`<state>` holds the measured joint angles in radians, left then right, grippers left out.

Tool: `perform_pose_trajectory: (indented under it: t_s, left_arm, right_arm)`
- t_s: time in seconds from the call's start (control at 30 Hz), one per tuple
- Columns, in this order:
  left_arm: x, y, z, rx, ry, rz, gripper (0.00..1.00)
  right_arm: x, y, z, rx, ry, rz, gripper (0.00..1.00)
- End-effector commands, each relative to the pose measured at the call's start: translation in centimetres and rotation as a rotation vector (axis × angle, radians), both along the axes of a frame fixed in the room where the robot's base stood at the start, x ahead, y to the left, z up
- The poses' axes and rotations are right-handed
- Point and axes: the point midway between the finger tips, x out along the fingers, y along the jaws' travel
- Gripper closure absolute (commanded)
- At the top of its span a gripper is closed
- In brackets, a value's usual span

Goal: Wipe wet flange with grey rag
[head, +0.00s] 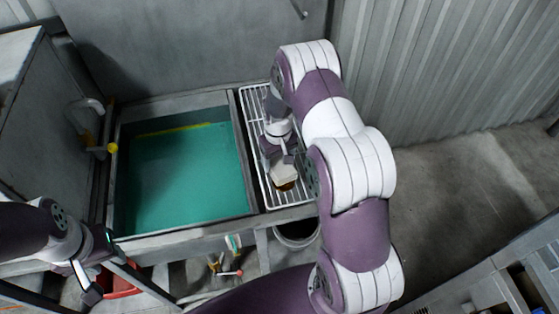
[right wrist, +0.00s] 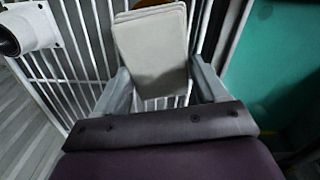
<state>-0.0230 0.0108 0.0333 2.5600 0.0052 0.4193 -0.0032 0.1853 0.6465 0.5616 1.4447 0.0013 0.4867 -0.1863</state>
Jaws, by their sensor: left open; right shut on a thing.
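My right gripper (head: 283,158) points down over the white wire rack (head: 249,120) and is shut on the grey rag (head: 284,174). In the right wrist view the rag (right wrist: 152,50) is a pale, folded rectangular pad between the two fingers. A brownish round piece (head: 287,186), probably the flange, shows at the rag's lower edge; most of it is hidden under the rag. A sliver of it shows at the top of the right wrist view (right wrist: 150,4). I cannot tell whether rag and flange touch. My left gripper (head: 88,284) is open and empty at lower left.
A tank of green liquid (head: 185,175) lies left of the rack, with a metal rim. A dark bucket (head: 297,232) stands below the rack. Small coloured-handled tools (head: 226,264) are under the tank's front. A corrugated wall rises behind; the floor at right is clear.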

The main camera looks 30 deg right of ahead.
Motion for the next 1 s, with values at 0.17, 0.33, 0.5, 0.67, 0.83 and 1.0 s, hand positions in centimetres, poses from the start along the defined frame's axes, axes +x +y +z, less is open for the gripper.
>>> perform_pose_trajectory:
  t_s: [0.17, 0.33, 0.5, 0.67, 0.83, 1.0]
  left_arm:
    - [0.0, 0.0, 0.5, 0.0, 0.0, 0.0, 0.57]
    - [0.0, 0.0, 2.4, 0.0, 0.0, 0.0, 0.57]
    - [0.0, 0.0, 4.2, 0.0, 0.0, 0.0, 0.57]
    - [0.0, 0.0, 4.8, 0.0, 0.0, 0.0, 0.57]
    - [0.0, 0.0, 4.6, 0.0, 0.0, 0.0, 0.57]
    - [0.0, 0.0, 2.3, 0.0, 0.0, 0.0, 0.57]
  right_arm:
    - [0.0, 0.0, 0.6, 0.0, -0.001, 0.0, 0.53]
    - [0.0, 0.0, 2.9, 0.0, -0.001, 0.0, 0.53]
    - [0.0, 0.0, 5.2, 0.0, -0.001, 0.0, 0.53]
    - [0.0, 0.0, 6.2, 0.0, 0.001, 0.0, 0.53]
    - [0.0, 0.0, 6.0, 0.0, 0.0, 0.0, 0.53]
    - [-0.4, 2.4, 4.4, 0.0, 0.0, 0.006, 0.53]
